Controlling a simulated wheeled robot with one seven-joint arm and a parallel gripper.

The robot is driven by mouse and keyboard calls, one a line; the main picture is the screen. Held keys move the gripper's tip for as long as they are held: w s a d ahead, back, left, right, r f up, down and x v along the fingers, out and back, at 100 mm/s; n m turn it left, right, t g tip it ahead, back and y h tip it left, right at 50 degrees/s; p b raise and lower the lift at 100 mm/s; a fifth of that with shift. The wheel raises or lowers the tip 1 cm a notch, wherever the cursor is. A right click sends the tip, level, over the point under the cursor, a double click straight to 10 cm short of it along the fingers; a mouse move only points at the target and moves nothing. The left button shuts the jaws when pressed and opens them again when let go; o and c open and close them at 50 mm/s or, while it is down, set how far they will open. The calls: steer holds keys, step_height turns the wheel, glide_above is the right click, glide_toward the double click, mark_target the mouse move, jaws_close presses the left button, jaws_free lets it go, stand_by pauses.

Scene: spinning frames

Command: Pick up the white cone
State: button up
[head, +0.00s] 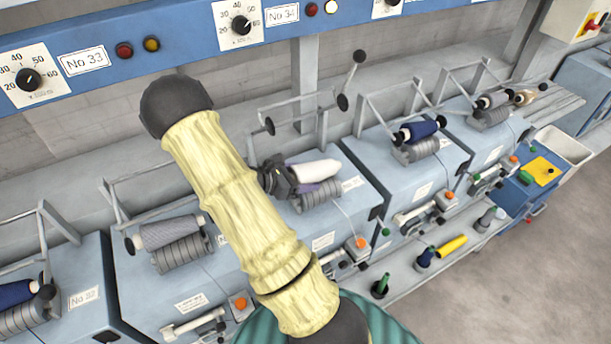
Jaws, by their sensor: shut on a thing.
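The white cone (316,171) lies at the centre of the head view, just above a grooved grey drum with a purple tint (318,194) on a blue winding unit. My gripper (285,177), dark and small in this view, is at the cone's left end and is shut on it. My arm comes in from the bottom in a pale yellow sleeve and hides part of the unit to the left. I cannot tell whether the cone still touches the drum.
A grey cone (170,232) sits left, a dark blue cone (418,131) right. A raised cradle arm with a black knob (359,56) stands behind the white cone. A blue panel with dials (150,40) runs above. Green, yellow and blue tubes (452,246) stand or lie on the front ledge.

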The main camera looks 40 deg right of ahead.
mark_target(303, 168)
steer(key=shift+s, duration=0.1)
steer(key=shift+r+b, duration=0.35)
steer(key=shift+b, duration=0.15)
step_height(303, 168, up, 6)
steer(key=shift+r+b, duration=0.1)
steer(key=shift+b, duration=0.8)
steer(key=s+a+b, duration=0.2)
steer(key=s+b, duration=0.6)
steer(key=s, duration=0.1)
steer(key=s+a+b, duration=0.2)
steer(key=s+b, duration=0.6)
steer(key=s, duration=0.2)
steer(key=shift+s+a+b, duration=0.15)
steer(key=shift+a+b, duration=0.15)
steer(key=shift+b, duration=0.05)
